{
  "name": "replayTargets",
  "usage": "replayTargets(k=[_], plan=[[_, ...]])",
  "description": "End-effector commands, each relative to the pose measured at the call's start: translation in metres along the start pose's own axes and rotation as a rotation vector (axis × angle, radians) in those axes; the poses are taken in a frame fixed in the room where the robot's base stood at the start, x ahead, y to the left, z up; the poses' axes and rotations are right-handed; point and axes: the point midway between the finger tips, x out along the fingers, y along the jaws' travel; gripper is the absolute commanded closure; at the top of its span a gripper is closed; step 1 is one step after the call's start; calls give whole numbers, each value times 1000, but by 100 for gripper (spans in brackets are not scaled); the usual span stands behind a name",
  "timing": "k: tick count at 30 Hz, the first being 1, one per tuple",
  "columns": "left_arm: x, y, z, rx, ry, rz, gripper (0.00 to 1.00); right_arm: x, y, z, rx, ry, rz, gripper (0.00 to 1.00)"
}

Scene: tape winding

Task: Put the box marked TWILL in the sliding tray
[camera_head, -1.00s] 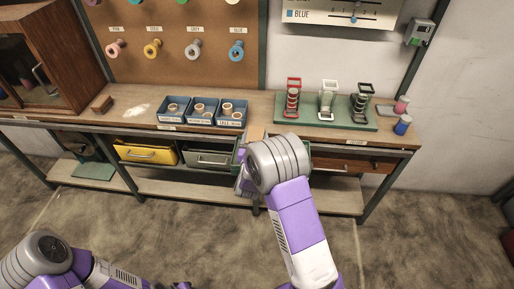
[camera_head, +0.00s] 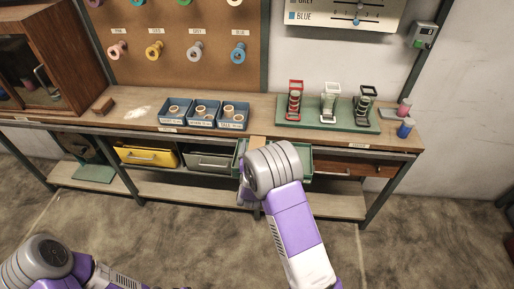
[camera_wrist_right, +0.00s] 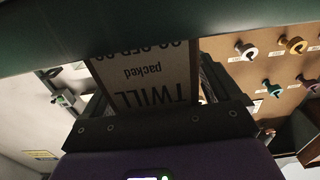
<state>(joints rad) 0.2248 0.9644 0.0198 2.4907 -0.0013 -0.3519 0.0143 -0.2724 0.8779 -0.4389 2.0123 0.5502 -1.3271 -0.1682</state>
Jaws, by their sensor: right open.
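The box marked TWILL (camera_wrist_right: 143,73) fills the middle of the right wrist view, its pale label upside down with "packed" also readable. My right gripper (camera_wrist_right: 150,90) is open, with a dark finger on each side of the box; I cannot tell whether they touch it. The green sliding tray (camera_head: 305,161) is partly hidden behind my arm. A dark green band (camera_wrist_right: 130,22) crosses the top of the wrist view. My left gripper is out of view.
Blue bins (camera_head: 203,116) with tape rolls stand on the bench. A green board (camera_head: 345,124) with spool holders is to the right. A yellow drawer (camera_head: 147,157) and a grey drawer (camera_head: 208,161) sit under the bench. The floor in front is clear.

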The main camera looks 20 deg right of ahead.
Motion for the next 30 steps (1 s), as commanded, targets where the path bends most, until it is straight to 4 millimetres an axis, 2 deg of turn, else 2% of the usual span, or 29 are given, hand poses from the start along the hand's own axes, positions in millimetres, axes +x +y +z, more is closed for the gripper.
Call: replayTargets(k=[8,21,25,30], plan=[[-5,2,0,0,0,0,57,-2,0,-4,0,-1,-1,10],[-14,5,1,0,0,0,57,-92,-1,-3,-2,-3,-4,10],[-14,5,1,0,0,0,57,-110,-1,-3,-1,-2,-2,10],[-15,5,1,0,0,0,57,-120,0,-3,0,0,-1,10]])
